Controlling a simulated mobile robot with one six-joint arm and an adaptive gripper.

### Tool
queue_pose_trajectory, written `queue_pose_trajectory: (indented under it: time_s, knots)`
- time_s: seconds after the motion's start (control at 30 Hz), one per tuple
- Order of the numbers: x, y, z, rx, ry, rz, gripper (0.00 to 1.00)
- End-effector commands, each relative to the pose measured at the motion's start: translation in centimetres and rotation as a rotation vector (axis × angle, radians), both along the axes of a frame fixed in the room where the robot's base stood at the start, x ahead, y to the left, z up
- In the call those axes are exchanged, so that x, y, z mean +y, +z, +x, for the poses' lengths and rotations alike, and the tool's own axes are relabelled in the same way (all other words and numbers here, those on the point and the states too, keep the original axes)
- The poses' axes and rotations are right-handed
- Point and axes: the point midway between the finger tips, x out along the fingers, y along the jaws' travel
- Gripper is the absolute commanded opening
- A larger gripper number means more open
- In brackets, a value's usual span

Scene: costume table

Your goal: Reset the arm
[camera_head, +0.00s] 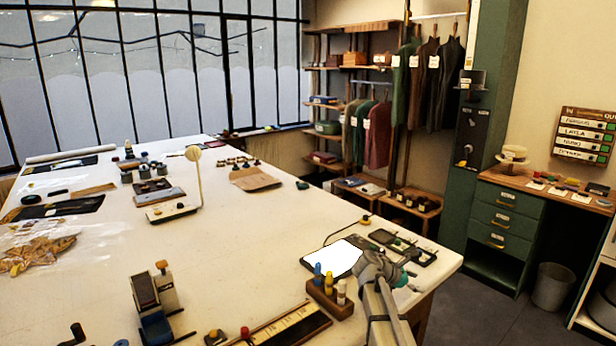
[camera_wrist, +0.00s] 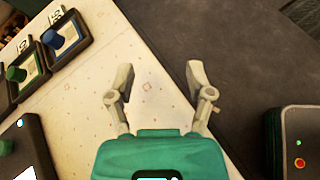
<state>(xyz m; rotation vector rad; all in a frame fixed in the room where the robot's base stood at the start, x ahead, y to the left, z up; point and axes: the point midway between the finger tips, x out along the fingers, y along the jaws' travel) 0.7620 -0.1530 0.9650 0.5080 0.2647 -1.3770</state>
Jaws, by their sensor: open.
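My gripper (camera_wrist: 160,88) is open and empty in the wrist view, its two grey fingers spread above the table's edge. Past the edge, the dark floor shows. In the head view my arm reaches in from the bottom right and my gripper (camera_head: 402,278) is over the near right corner of the white table (camera_head: 250,262), close to a bright tablet (camera_head: 332,258) and a dark tray (camera_head: 402,246) with small pieces. The wrist view shows framed holders with a blue knob (camera_wrist: 61,36) and a green knob (camera_wrist: 17,73). The fingertips touch nothing that I can see.
A wooden block (camera_head: 330,299) with coloured bottles stands just left of my arm. A stamp-like device (camera_head: 154,298) and a ruler tray (camera_head: 285,328) are nearby. A green drawer desk (camera_head: 505,225) and a bin (camera_head: 552,287) stand at right. Open floor lies between.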

Motion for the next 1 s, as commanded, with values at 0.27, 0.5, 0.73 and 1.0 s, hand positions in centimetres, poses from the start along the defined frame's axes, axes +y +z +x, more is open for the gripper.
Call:
queue_pose_trajectory:
  time_s: [0.27,0.5,0.73,1.0]
  knots:
    - [1.0,-1.3,-3.0,-0.129,-0.108,0.156,0.68]
    - [2.9,-3.0,-7.0,-0.294,-0.292,0.370,0.68]
    - [5.7,-4.5,-11.4,-0.447,-0.543,0.594,0.68]
    - [10.1,-5.3,-17.2,-0.585,-0.930,0.837,0.68]
